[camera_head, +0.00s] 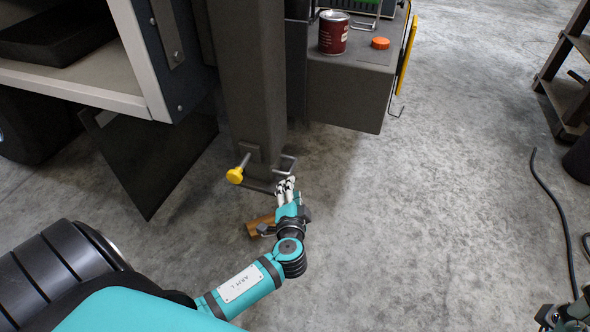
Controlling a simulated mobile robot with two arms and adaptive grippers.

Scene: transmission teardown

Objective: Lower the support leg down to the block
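The support leg (255,85) is a dark grey upright post near the top centre. A yellow knob (235,175) sticks out of its left side low down. A small metal handle (287,163) is on its lower right side. My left gripper (285,184) has its fingertips at the foot of the leg, just below the handle. The fingers look close together, but I cannot tell whether they hold the handle. The brown wooden block (258,227) lies on the floor, partly hidden under my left wrist. The gap under the leg's foot is hidden. My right gripper's fingers are not seen.
A grey housing (348,92) right of the leg carries a dark red can (333,33) and an orange cap (380,43). A black cable (552,195) lies at right. The middle floor is clear.

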